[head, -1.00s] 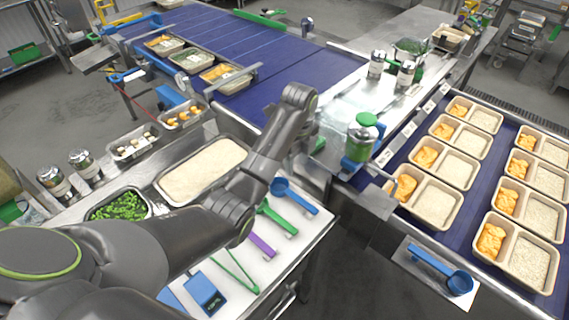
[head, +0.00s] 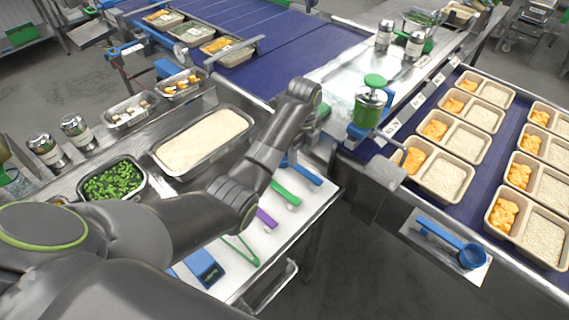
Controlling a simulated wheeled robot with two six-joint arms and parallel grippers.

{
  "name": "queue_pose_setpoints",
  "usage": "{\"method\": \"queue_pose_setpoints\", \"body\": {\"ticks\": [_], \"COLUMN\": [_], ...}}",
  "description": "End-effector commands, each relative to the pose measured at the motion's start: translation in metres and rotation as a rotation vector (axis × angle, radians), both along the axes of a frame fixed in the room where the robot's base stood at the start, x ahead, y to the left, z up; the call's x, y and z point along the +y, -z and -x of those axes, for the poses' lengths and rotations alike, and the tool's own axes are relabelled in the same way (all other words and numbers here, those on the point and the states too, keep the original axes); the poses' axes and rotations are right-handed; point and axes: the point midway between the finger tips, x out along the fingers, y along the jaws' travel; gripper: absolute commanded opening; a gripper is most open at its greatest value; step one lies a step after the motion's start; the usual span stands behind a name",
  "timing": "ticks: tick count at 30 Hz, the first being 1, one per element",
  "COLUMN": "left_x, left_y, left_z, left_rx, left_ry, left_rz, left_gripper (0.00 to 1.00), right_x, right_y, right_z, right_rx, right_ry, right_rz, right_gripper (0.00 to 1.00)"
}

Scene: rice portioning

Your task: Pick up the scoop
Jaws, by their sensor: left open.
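A blue scoop (head: 305,174) lies on the white board (head: 290,220) at the front middle; my left arm hides most of its bowl. A green-handled tool (head: 285,192) and a purple-handled tool (head: 266,218) lie beside it, partly behind the arm. Another blue scoop (head: 470,256) rests on a small metal shelf at the lower right. My left gripper (head: 308,98) is at the far end of the arm, above the counter and beyond the board's scoops. Its fingers are hard to make out, and I see nothing held. My right gripper is out of view.
A steel pan of rice (head: 205,140) and a pan of green vegetables (head: 113,183) are on the left. A green-lidded dispenser (head: 370,105) stands right of my left gripper. Portion trays (head: 440,172) fill the right belt. A gap of floor separates the board and the right shelf.

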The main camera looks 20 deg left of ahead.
Motion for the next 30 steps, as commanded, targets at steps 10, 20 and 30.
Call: {"method": "queue_pose_setpoints", "body": {"ticks": [10, 20, 30], "left_x": [-0.004, -0.011, -0.011], "left_y": [0.027, 0.068, 0.071], "left_z": [0.001, 0.004, 0.003], "left_rx": [0.003, 0.001, -0.002], "left_ry": [0.001, 0.0, 0.0], "left_rz": [0.001, 0.0, 0.001], "left_gripper": [0.45, 0.45, 0.39], "right_x": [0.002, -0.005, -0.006], "right_y": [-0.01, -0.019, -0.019], "right_z": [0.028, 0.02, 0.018], "right_rx": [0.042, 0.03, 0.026], "right_ry": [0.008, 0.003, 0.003], "right_rz": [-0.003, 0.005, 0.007], "right_gripper": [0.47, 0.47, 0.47]}}
